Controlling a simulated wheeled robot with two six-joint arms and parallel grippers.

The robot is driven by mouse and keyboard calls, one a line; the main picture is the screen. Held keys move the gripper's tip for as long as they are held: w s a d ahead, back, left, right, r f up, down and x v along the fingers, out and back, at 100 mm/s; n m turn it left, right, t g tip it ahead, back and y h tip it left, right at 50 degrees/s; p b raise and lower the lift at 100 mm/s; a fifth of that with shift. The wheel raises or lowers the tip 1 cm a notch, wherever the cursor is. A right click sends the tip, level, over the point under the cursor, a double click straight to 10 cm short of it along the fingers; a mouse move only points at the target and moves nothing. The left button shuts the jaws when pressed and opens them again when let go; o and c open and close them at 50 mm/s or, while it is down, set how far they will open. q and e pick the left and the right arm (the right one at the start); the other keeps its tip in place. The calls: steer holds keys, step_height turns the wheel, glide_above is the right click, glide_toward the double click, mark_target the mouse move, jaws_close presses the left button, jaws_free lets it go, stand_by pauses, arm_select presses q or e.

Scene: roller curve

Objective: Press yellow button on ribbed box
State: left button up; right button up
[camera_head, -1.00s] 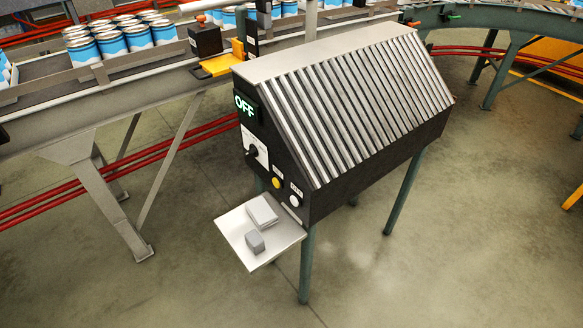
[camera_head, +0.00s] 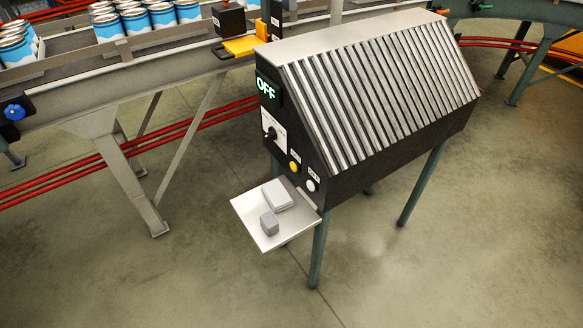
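The ribbed box (camera_head: 385,95) is a dark cabinet on green legs with a sloped, ribbed metal top. Its end panel faces left and forward. The yellow button (camera_head: 294,167) is on the lower part of that panel, beside a white button (camera_head: 310,186). Above them are a rotary dial (camera_head: 271,134) on a white plate and a display (camera_head: 266,88) reading OFF in green. Neither of my grippers shows in the view.
A small shelf (camera_head: 244,209) sticks out below the buttons, holding a grey flat block (camera_head: 278,195) and a small grey block (camera_head: 269,223). A conveyor (camera_head: 95,108) with blue-and-white cans runs behind at left. The floor in front is clear.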

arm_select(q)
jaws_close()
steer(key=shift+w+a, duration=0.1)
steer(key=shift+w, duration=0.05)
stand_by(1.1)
